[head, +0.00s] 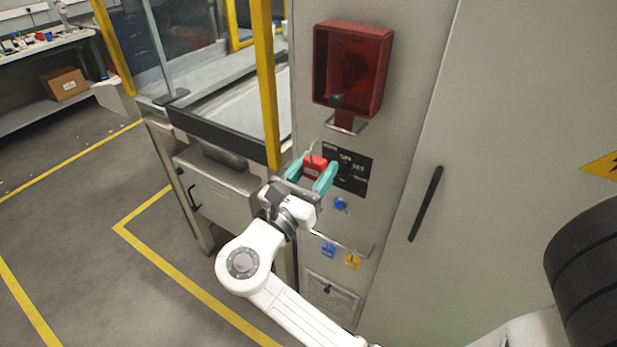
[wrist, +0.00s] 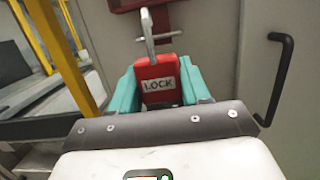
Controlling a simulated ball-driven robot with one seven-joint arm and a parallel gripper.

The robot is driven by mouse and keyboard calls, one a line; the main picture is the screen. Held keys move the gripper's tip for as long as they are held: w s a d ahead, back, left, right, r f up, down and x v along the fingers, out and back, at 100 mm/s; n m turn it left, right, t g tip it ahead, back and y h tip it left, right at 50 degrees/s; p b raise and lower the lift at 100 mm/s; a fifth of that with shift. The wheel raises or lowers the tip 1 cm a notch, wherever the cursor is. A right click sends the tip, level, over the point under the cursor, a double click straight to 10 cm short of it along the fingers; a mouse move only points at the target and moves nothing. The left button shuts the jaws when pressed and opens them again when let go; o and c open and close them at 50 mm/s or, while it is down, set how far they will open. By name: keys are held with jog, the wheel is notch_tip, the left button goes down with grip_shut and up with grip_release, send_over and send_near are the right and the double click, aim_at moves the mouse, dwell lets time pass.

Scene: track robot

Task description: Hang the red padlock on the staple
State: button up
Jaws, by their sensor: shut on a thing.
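The red padlock (head: 314,167) is held upright between the teal fingers of my gripper (head: 316,171), which is shut on its body. In the wrist view the padlock (wrist: 158,80) shows a LOCK label and its metal shackle points up. The staple (head: 346,126) is a thin metal loop under the red box on the cabinet, with a red strap at it. In the head view the padlock is below and left of the staple, apart in the picture. In the wrist view the shackle overlaps the staple (wrist: 172,36); I cannot tell whether they touch.
The open-fronted red box (head: 352,68) sticks out above the staple. A dark switch panel (head: 346,172) and a blue button (head: 341,205) are beside my gripper. Below, a rail carries a blue tag (head: 328,250) and a yellow tag (head: 352,261). A yellow post (head: 266,85) stands left.

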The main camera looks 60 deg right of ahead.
jog(key=shift+s+d+f+b, duration=0.1)
jog(key=shift+d+f+b, duration=0.3)
jog(key=shift+d, duration=1.15)
jog(key=shift+s+d+f+b, duration=0.1)
jog(key=shift+d+b, duration=0.55)
jog(key=shift+d, duration=0.95)
jog(key=shift+s+d+f+b, duration=0.1)
jog(key=shift+d+f+b, duration=0.3)
jog(key=shift+d, duration=1.15)
jog(key=shift+r, duration=0.15)
jog(key=o, duration=1.2)
jog(key=shift+c, duration=0.2)
jog(key=shift+a, duration=0.15)
jog(key=a+f+b, duration=0.2)
jog(key=a, duration=0.8)
jog(key=shift+w+a, duration=0.2)
jog(key=shift+w, duration=0.15)
